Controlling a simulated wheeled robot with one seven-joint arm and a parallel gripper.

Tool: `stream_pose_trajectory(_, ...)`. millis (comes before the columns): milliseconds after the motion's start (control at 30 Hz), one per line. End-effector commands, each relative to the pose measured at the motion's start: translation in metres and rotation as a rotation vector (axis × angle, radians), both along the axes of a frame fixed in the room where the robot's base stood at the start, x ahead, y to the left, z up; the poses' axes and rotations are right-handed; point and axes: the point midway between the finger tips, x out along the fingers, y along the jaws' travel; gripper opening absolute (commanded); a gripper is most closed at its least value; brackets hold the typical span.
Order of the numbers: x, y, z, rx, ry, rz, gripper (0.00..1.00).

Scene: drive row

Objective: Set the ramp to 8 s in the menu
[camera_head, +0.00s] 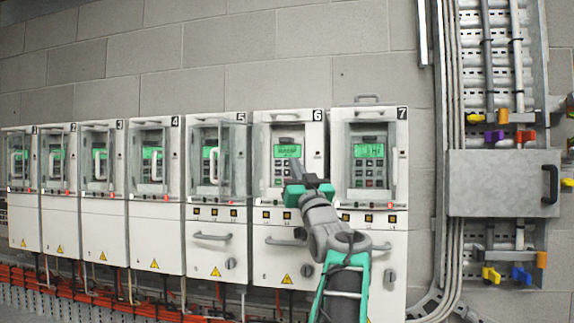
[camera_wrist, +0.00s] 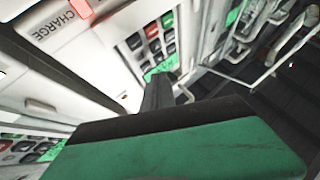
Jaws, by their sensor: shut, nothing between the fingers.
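Drive cabinet 6 (camera_head: 263,180) has a lit green display (camera_head: 287,151) with dark text too small to read. Its keypad (camera_head: 280,172) sits below the display and is partly hidden by my gripper. My gripper (camera_head: 296,166) is shut and empty, in front of the right side of that keypad. In the wrist view, the dark shut fingers (camera_wrist: 160,84) point toward a green display (camera_wrist: 161,68) and a keypad (camera_wrist: 149,44) with grey, red and green keys. I cannot tell whether the tips touch anything.
Drive 7 (camera_head: 398,180) stands right of drive 6; drive 5 (camera_head: 190,185), with a clear cover and handle, stands left. A CHARGE label (camera_wrist: 54,27) and red light (camera_wrist: 79,8) show in the wrist view. A grey box (camera_head: 500,183) is on the right wall.

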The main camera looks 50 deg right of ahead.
Motion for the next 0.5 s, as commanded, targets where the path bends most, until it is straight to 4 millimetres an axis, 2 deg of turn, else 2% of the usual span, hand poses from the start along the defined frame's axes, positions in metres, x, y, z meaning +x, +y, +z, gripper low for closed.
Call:
stream_pose_trajectory(167,0.0023,-0.0067,-0.0002,0.002,0.0,0.0,0.0)
stream_pose_trajectory(500,0.0025,-0.0071,-0.0002,0.0,0.0,0.0,0.0)
